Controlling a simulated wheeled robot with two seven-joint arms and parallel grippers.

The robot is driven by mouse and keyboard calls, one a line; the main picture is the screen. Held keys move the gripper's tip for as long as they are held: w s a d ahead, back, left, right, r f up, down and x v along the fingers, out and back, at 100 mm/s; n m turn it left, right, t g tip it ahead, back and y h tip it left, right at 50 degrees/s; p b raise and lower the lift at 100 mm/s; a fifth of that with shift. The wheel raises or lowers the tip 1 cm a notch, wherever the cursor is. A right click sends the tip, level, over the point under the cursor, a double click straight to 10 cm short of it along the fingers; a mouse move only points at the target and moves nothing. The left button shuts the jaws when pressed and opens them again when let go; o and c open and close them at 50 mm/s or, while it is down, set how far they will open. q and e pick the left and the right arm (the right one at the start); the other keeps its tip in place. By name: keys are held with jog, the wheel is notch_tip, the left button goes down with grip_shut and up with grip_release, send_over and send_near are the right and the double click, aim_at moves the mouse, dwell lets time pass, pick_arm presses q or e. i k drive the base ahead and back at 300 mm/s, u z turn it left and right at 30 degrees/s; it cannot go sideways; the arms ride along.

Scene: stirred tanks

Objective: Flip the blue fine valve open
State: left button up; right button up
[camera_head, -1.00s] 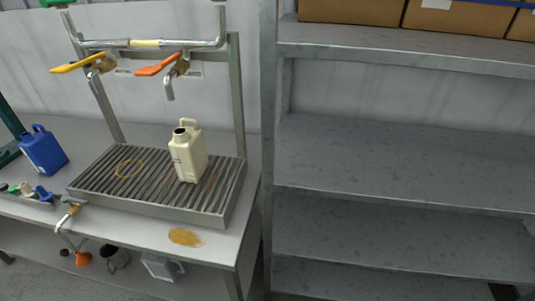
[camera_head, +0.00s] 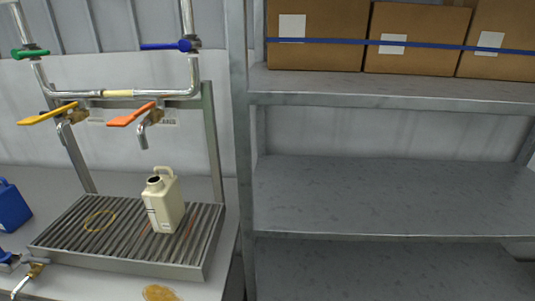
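A blue valve handle (camera_head: 166,46) sits on the right vertical pipe at the top left of the head view. It lies sideways, pointing left from its pipe (camera_head: 191,30). A green valve handle (camera_head: 30,53) is on the left pipe. Below are a yellow lever (camera_head: 48,114) and an orange lever (camera_head: 132,115), both pointing left from their brass taps. A cream jug (camera_head: 163,201) stands upright and uncapped on the slatted drip tray (camera_head: 205,262), below and right of the orange tap's spout. Neither of my grippers shows.
A blue jug (camera_head: 12,207) stands at the left edge of the bench. A brass tap (camera_head: 33,271) is at the bench front, near a brown stain (camera_head: 160,292). A grey shelf rack (camera_head: 400,97) fills the right, with strapped cardboard boxes (camera_head: 318,40) on top and empty lower shelves.

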aim_at(161, 47)
jog(key=u, duration=1.05)
jog(key=k, duration=0.7)
jog(key=z, duration=1)
jog(key=i, duration=0.5)
jog(key=z, duration=0.05)
